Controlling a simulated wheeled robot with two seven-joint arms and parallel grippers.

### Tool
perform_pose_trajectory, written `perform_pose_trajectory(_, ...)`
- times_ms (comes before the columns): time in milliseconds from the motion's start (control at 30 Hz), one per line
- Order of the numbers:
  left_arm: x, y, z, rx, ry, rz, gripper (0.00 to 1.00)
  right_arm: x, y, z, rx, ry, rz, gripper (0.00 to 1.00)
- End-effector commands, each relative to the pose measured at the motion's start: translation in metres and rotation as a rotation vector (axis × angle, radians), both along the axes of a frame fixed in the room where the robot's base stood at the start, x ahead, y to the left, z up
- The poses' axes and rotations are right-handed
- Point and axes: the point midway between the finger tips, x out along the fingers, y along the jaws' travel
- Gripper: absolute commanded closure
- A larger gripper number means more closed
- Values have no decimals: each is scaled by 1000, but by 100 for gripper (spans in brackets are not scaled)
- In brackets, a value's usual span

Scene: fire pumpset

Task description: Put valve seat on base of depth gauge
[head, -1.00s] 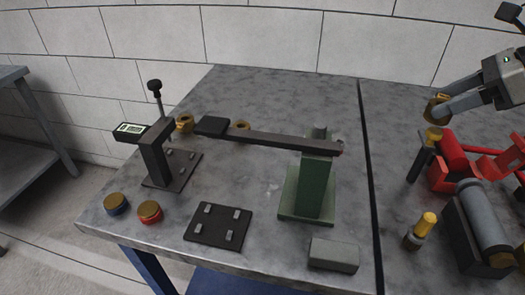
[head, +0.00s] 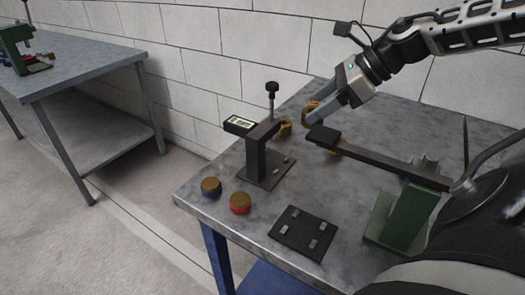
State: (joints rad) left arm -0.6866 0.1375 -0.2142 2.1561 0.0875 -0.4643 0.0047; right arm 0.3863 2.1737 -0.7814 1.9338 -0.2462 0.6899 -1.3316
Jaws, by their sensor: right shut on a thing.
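The depth gauge (head: 257,150) stands on the table at centre left, with a small display, an upright plunger rod with a black knob, and a flat dark base (head: 272,175). My right gripper (head: 311,113) comes in from the upper right, shut on a brass ring, the valve seat (head: 307,107). It holds the ring behind and to the right of the gauge, above the table and apart from the base. The fingers cover part of the ring. Another brass ring (head: 286,128) shows just behind the gauge. My left gripper is not in view.
A long dark lever on a green stand (head: 402,212) reaches left, with a brass piece (head: 334,151) partly under its end. A dark plate (head: 302,232) lies in front. Another table (head: 85,65) stands left.

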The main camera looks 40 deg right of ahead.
Motion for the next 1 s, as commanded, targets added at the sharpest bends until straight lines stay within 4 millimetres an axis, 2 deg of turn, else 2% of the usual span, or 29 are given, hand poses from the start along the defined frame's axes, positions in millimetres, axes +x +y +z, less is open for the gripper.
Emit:
perform_pose_trajectory(100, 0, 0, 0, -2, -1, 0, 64, 1, 2, -34, 6, 4, 3, 80)
perform_pose_trajectory(433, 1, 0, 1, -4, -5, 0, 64, 2, 3, -105, 4, 2, 4, 80)
perform_pose_trajectory(700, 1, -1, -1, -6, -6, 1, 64, 30, 24, -101, -2, 1, 5, 80)
perform_pose_trajectory(1000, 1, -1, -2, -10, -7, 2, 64, 45, 37, -101, 0, 1, 6, 80)
